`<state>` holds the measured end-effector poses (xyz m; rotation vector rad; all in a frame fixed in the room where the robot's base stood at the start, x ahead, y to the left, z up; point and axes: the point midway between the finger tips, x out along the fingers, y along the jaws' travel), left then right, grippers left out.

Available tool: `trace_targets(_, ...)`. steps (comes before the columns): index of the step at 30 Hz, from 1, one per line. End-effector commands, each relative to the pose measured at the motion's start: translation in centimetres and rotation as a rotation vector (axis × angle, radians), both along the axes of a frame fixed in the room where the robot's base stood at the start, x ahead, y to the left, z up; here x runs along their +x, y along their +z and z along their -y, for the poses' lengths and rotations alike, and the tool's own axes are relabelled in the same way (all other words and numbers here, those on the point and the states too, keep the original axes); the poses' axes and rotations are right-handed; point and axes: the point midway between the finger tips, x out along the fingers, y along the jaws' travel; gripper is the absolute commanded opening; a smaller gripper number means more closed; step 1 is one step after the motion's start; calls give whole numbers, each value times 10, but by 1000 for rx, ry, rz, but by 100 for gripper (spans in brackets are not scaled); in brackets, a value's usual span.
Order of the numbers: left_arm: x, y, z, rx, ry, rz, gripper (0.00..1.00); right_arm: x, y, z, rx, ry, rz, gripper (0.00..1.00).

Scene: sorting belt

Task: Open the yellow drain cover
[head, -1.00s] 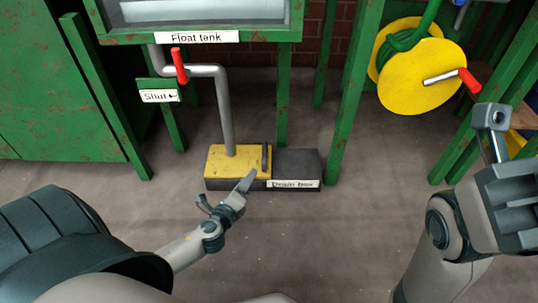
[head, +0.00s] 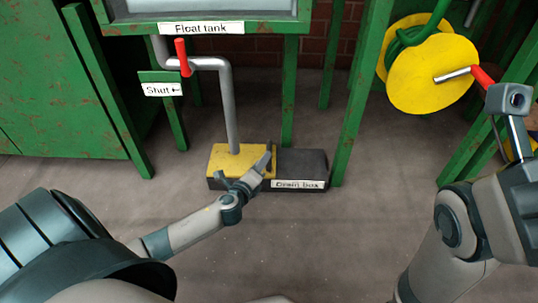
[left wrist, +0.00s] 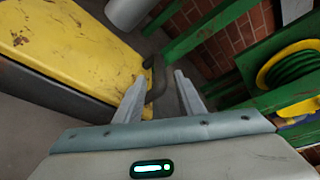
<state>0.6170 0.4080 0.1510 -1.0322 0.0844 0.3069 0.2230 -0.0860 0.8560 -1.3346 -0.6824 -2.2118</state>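The yellow drain cover (head: 226,160) lies flat on the low drain box (head: 302,165) under the float tank, and looks closed. It fills the upper left of the left wrist view (left wrist: 60,45). Its dark handle (left wrist: 157,82) stands at the right end of the cover. My left gripper (head: 263,166) is down at that end, over the handle. In the left wrist view its two fingers (left wrist: 160,92) are apart, with the handle between them. My right gripper (head: 509,100) is raised at the right edge, and its fingers do not show clearly.
A grey pipe (head: 229,110) rises behind the cover to a red-handled valve (head: 182,57) beside a "Shut" sign (head: 161,89). Green posts (head: 355,110) stand to the right. A yellow hose reel (head: 430,75) with a red crank is near my right arm. The floor in front is clear.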

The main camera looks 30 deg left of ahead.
Motion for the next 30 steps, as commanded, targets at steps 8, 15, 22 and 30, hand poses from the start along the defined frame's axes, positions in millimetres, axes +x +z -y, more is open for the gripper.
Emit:
trace_targets(8,45,-13,-10,1,1,2,36,0,-14,1,-2,-3,2,40)
trace_targets(15,69,-17,-15,0,0,1,36,-3,-18,0,-14,2,16,40)
trace_targets(22,76,-17,-17,-1,1,-1,36,-3,-18,-1,-19,1,14,40)
trace_targets(30,76,-17,-17,-1,1,-1,26,-4,-17,-1,-16,2,18,40)
